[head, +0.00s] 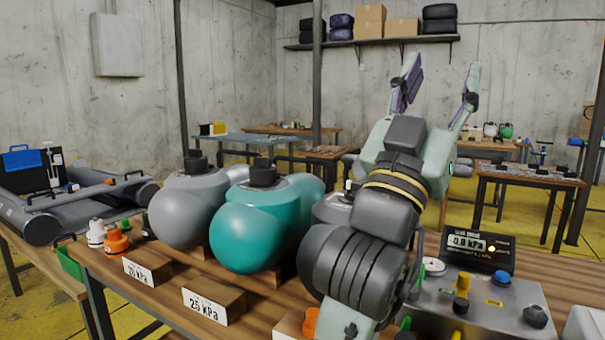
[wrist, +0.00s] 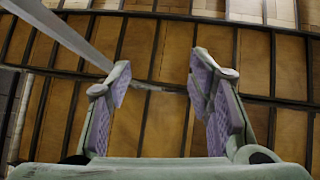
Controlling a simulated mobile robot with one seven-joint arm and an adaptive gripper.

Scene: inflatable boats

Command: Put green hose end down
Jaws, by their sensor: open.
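My gripper (head: 440,84) is raised high above the workbench and points upward, with its two purple-padded fingers spread apart. In the wrist view, my gripper (wrist: 160,78) is open with nothing between the pads. I cannot make out a hose or a clear green hose end in either view. A small green piece (head: 405,323) shows beside my arm at the bench's front, too hidden to identify. Grey (head: 183,210) and teal (head: 255,235) inflated tubes with black valve caps sit on the bench; my arm covers part of another grey one.
A metal control box (head: 480,305) with knobs and a pressure display (head: 478,247) stands right of my arm. Pressure-label blocks (head: 212,306) and orange and white fittings (head: 116,241) lie left. The wrist view shows only the wooden ceiling (wrist: 160,50) and beams behind the fingers.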

